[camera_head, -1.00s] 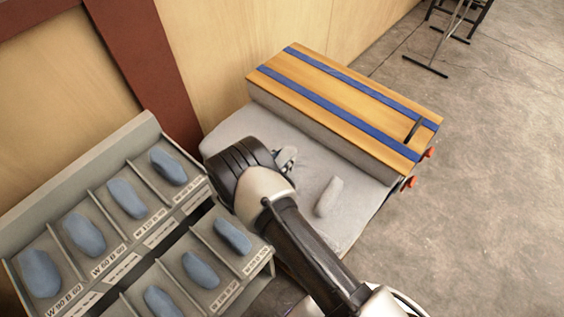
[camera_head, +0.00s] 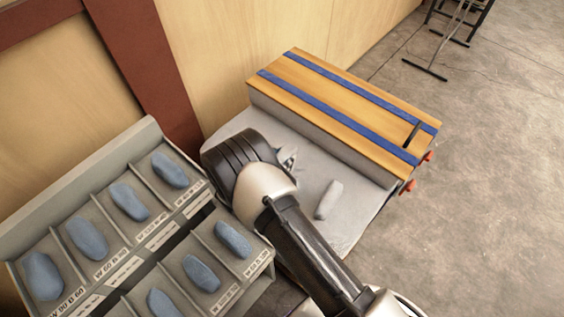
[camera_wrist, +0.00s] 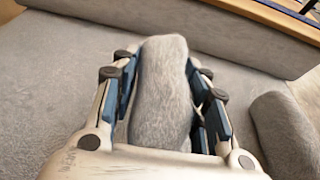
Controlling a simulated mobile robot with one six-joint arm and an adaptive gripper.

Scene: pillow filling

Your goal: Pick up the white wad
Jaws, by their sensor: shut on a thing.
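A white wad (camera_wrist: 163,92), greyish and fuzzy, stands lengthwise between the fingers of my gripper (camera_wrist: 168,100) in the wrist view. The blue finger pads are shut on its two sides. In the head view my gripper (camera_head: 287,160) is mostly hidden behind my wrist, over the grey padded surface, and the held wad cannot be made out clearly. A second whitish wad (camera_head: 328,199) lies on that surface to the right of my gripper; it also shows at the right edge of the wrist view (camera_wrist: 284,130).
The grey padded surface (camera_head: 350,225) is bounded at the back by a wooden-topped block (camera_head: 345,100) with blue stripes. A grey bin rack (camera_head: 105,170) with several blue wads stands at left, close to my wrist. Bare floor (camera_head: 490,190) lies at right.

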